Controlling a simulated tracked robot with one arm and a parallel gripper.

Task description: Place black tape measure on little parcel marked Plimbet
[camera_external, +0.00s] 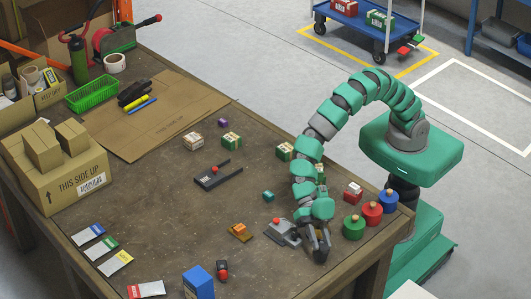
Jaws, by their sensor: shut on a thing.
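My gripper (318,250) points down near the front right edge of the table. It is shut on a small dark thing that its fingers mostly hide; I cannot tell for sure that it is the black tape measure. Several little parcels stand on the table: one with a red mark (193,142), green-banded ones at the middle (232,140) and further right (285,151), and a red and white one (353,191) near the right edge. Another green one is partly hidden behind my arm. Their names are too small to read, so I cannot tell which is Plimbet.
A grey metal device (284,232) sits just left of my gripper. Green, red and blue round pieces (372,213) stand to its right. A blue box (198,283), a black and red item (222,271) and an orange-brown item (240,232) lie to the left.

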